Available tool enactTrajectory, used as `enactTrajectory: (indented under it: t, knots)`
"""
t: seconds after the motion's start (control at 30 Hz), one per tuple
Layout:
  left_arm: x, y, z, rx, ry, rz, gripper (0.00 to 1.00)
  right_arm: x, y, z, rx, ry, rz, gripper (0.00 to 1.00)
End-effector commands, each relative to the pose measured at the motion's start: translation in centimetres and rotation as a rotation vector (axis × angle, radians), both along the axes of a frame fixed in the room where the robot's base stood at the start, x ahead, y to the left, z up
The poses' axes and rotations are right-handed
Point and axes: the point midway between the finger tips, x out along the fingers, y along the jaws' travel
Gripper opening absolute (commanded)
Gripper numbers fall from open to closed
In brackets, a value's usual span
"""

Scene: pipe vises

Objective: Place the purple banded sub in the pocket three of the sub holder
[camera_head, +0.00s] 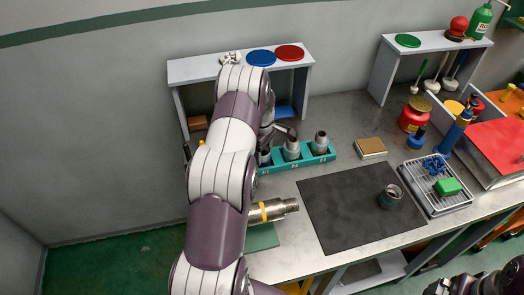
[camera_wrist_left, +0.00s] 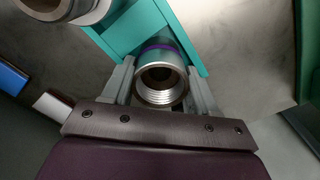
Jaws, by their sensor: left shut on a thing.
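The purple banded sub (camera_wrist_left: 162,78) is a metal threaded cylinder with a purple ring, seen from its open end in the left wrist view. My left gripper (camera_wrist_left: 160,95) is shut on it, one finger on each side. The teal sub holder (camera_wrist_left: 130,28) is right beside and beyond it; I cannot tell whether the sub sits in a pocket. In the head view the holder (camera_head: 302,167) carries several grey subs, and my left arm covers its left end. My left gripper is largely hidden there. Part of my right arm shows at the bottom right, its fingers unclear.
A metal piece with a yellow band (camera_head: 272,211) lies near the table's front edge. A black mat (camera_head: 340,215) holds a dark cup (camera_head: 390,197). A brown-topped block (camera_head: 370,147) and wire tray (camera_head: 437,185) lie right. A grey shelf (camera_head: 305,62) stands behind the holder.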

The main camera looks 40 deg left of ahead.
Motion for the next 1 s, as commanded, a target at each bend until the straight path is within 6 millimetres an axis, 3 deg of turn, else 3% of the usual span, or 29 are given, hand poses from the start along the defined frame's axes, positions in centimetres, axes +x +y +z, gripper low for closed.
enactTrajectory:
  t: [0.03,0.1,0.47,0.83,0.9,1.0]
  knots:
    - [0.0,0.0,-0.1,0.0,0.0,0.0,0.65,0.0,0.0,-0.1,0.0,0.0,0.0,1.0]
    - [0.0,0.0,-0.1,0.0,0.0,0.0,0.84,0.0,0.0,-0.1,0.0,0.0,0.0,1.0]
    - [0.1,0.1,0.7,0.002,-0.004,0.0,0.84,0.0,0.0,-0.2,0.0,0.0,0.0,1.0]
    - [0.1,0.1,9.7,0.002,-0.005,0.0,0.84,0.0,0.0,-2.2,0.0,0.0,0.0,1.0]
    - [0.0,0.1,11.8,0.0,0.0,0.0,0.84,0.0,0.0,-0.2,0.0,0.001,0.0,1.0]
    - [0.0,-0.2,12.4,0.0,0.0,-0.013,0.84,0.0,0.0,0.3,0.0,-0.001,0.0,1.0]
